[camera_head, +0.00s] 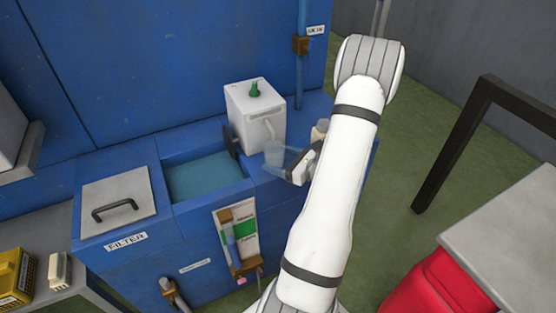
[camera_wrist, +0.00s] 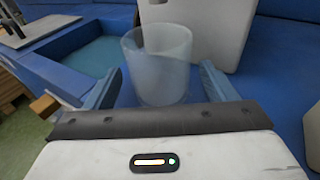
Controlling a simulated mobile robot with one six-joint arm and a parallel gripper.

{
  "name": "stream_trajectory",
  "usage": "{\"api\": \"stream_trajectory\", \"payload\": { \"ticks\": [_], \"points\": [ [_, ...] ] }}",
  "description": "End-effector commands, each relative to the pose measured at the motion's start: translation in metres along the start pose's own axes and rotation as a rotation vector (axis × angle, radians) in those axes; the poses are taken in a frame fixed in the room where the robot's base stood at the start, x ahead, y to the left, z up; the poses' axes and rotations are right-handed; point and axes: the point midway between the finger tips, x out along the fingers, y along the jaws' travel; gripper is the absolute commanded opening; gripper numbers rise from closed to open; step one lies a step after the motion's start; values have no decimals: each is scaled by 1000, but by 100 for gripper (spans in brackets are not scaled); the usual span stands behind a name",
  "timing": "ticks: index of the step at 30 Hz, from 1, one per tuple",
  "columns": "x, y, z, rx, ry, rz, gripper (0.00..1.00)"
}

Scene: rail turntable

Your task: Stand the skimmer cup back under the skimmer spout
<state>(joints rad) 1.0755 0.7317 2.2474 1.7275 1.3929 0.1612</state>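The skimmer cup (camera_head: 273,153) is a translucent, pale cup on the blue tank top, close in front of the white skimmer box (camera_head: 248,106). In the wrist view the cup (camera_wrist: 158,62) looks upright, with the box (camera_wrist: 212,30) behind it. A small white spout (camera_head: 269,127) shows on the box's front face, just above the cup in the head view; I cannot tell whether the cup is directly under it. My gripper (camera_wrist: 158,88) is open, with a finger on each side of the cup and visible gaps. In the head view my arm partly hides the gripper (camera_head: 284,160).
An open water basin (camera_head: 205,176) lies left of the skimmer, beside the grey filter lid (camera_head: 118,200). A small beige-topped container (camera_head: 319,130) stands right of the skimmer.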

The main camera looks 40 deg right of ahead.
Motion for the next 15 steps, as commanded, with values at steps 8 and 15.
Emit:
{"api": "stream_trajectory", "payload": {
  "ticks": [8, 15],
  "points": [
    [-1, 0, 3, 0, 0, -1, 78],
    [-33, -2, 2, 0, 1, -7, 78]
  ]
}}
